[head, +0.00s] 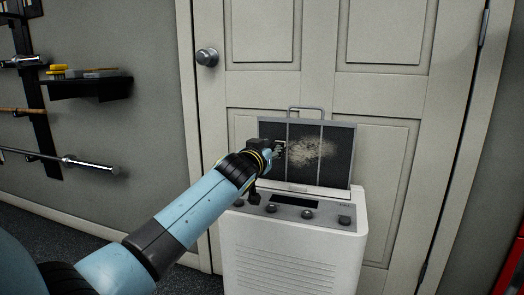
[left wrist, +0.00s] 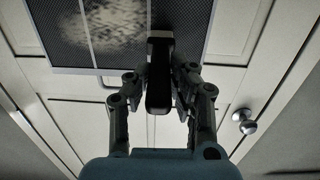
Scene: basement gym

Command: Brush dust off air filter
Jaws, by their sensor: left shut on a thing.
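The air filter (head: 345,135) is a dark mesh panel in a light frame with a handle on top, standing upright out of the white air purifier (head: 290,258). A pale beige dust patch (head: 312,152) covers its middle; it also shows in the left wrist view (left wrist: 112,22). My left gripper (head: 277,150) is in front of the filter's left part, beside the dust. In the left wrist view its fingers (left wrist: 157,82) are shut on a dark, narrow object, seemingly the brush (left wrist: 158,98). My right gripper is out of view.
A panelled door (head: 410,100) with a round knob (head: 207,57) stands close behind the purifier. Knobs line the purifier's top panel under my left arm. A black wall shelf (head: 90,87) and bars on a rack are at left. A red object (head: 515,260) is at the right edge.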

